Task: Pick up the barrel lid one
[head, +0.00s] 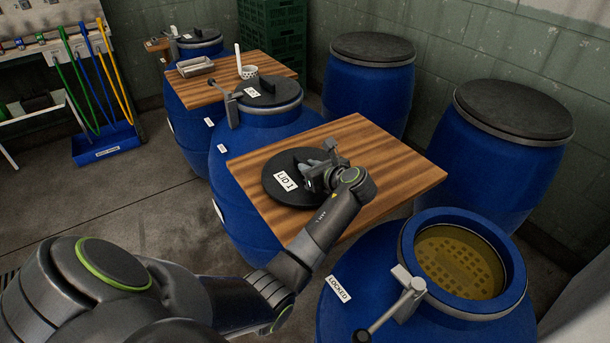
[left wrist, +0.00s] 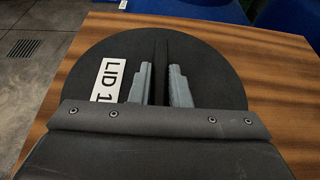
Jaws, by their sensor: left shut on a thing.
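The barrel lid one (head: 274,184) is a round black disc with a white "LID 1" label and a raised ridge handle across its middle. It lies flat on the wooden board (head: 395,165). My left gripper (head: 322,172) is over the lid, its fingers shut on the ridge handle. In the left wrist view the lid (left wrist: 215,75) fills the middle, and the grey fingers (left wrist: 160,85) stand on either side of the dark ridge. The lid appears to rest on the board. My right gripper is not in view.
An open blue barrel (head: 420,310) labelled "LOCKED", with yellowish contents (head: 462,262), stands at the front right. Closed blue barrels (head: 368,85) stand behind. Green crates (head: 272,30) stand at the back.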

